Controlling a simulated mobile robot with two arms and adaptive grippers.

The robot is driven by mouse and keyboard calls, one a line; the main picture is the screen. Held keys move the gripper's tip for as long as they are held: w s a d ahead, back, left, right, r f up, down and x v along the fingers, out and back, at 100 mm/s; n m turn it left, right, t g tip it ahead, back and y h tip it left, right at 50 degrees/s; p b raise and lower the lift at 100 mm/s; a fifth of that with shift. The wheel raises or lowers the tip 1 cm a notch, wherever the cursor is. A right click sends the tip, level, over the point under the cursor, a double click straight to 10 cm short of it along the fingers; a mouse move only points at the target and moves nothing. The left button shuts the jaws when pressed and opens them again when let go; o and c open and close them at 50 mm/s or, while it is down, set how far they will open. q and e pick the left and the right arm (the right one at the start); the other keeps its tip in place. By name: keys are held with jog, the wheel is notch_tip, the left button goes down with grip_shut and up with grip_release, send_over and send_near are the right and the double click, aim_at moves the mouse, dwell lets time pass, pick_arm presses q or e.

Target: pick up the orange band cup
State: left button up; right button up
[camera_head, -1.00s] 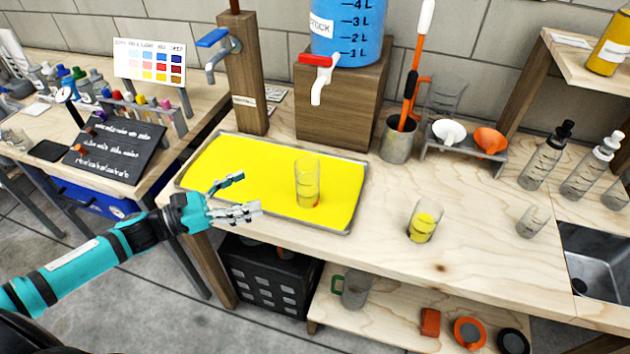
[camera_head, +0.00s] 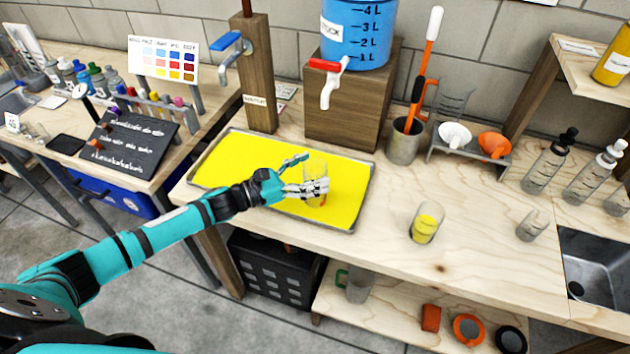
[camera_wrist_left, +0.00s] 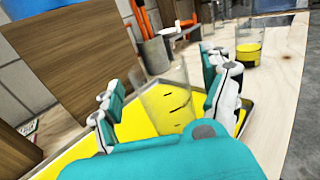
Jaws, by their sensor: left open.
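A clear cup (camera_head: 317,200) stands upright on the yellow tray (camera_head: 235,160); its base shows little behind my fingers, and the orange band is not clear now. The cup also shows in the left wrist view (camera_wrist_left: 166,103), with dark marks on its side. My left gripper (camera_head: 316,171) is open, with its fingers on either side of the cup. In the left wrist view the gripper (camera_wrist_left: 165,88) has the cup between its spread fingers, with a gap at the left; contact on the right cannot be told. My right gripper is not in view.
A second cup with yellow liquid (camera_head: 426,223) stands on the bench to the right. A wooden block (camera_head: 345,125) under a blue tank (camera_head: 357,35) and a wooden post (camera_head: 260,90) stand behind the tray. The bench right of the tray has free room.

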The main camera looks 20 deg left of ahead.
pick_arm(q)
jog(key=shift+w+d, duration=0.45)
jog(key=shift+d, duration=0.05)
grip_shut()
